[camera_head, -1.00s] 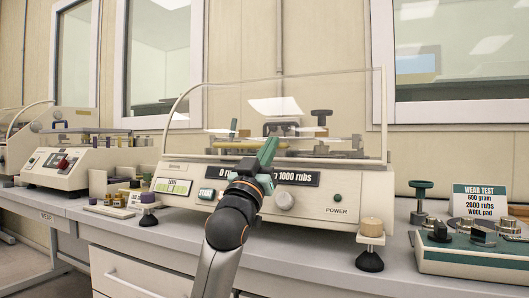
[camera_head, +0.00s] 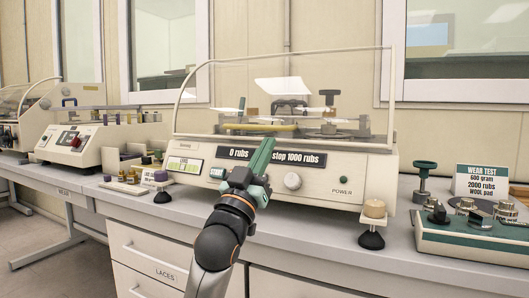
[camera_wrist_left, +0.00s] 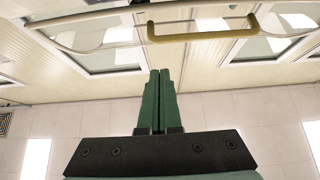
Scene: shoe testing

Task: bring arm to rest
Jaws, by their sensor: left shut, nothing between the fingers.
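My left gripper (camera_head: 264,150) is green and shut, with nothing between its fingers. It is raised in front of the white rub-testing machine (camera_head: 350,188) and covers part of its front label. In the left wrist view the two green fingers (camera_wrist_left: 159,75) lie side by side, pointing up at the windows and wall. My left arm comes up from the bottom of the head view. My right gripper does not show in any view.
The grey bench (camera_head: 290,225) runs across the view. A green-topped weight tray (camera_head: 470,238), a WEAR TEST sign (camera_head: 483,181) and a green-knobbed weight (camera_head: 424,180) stand at the right. A second machine (camera_head: 95,145) stands at the left. A clear cover (camera_head: 300,85) arches over the main machine.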

